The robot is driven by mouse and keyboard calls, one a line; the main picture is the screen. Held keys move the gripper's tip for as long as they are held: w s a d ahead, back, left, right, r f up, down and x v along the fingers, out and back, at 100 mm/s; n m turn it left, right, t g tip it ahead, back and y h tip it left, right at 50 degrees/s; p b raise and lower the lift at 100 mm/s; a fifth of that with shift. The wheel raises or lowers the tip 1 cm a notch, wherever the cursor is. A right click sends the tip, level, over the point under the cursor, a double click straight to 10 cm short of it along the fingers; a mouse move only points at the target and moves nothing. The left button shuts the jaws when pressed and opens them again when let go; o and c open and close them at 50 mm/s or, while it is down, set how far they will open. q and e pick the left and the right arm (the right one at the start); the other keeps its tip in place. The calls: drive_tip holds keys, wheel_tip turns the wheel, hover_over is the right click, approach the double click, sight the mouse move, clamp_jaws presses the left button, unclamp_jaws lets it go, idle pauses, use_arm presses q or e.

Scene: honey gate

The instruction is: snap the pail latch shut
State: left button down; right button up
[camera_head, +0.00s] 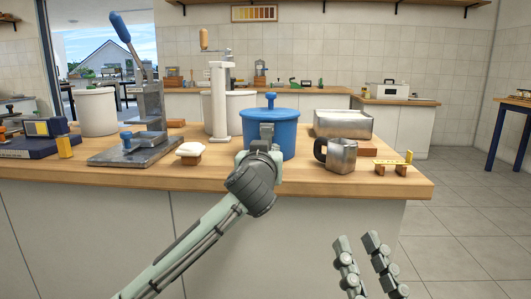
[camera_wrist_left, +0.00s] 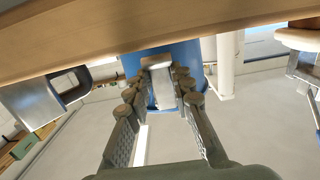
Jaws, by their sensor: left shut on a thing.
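The blue pail (camera_head: 284,133) stands near the front edge of the wooden counter, with its lid (camera_head: 258,112) and round knob on top. Its grey latch (camera_head: 266,131) is on the near side, partly hidden by my left gripper (camera_head: 262,150). In the left wrist view the fingers of my left gripper (camera_wrist_left: 162,84) close on both sides of the grey latch (camera_wrist_left: 161,83), against the blue pail wall (camera_wrist_left: 161,105). Whether the latch is fully down cannot be seen. My right gripper (camera_head: 354,238) is open and empty, low in front of the counter.
A metal mug (camera_head: 341,156) and a small brass gauge on wooden blocks (camera_head: 392,166) stand right of the pail. A metal tray (camera_head: 343,124) is behind. A white-topped wooden block (camera_head: 191,150) and a lever press (camera_head: 140,146) stand left.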

use_arm(q)
drive_tip(key=shift+f, duration=0.4)
drive_tip(key=c, duration=1.4)
unclamp_jaws()
drive_tip(key=shift+o, duration=0.4)
drive_tip(key=shift+r, duration=0.15)
drive_tip(key=s, duration=1.2)
drive_tip(key=shift+r, duration=0.45)
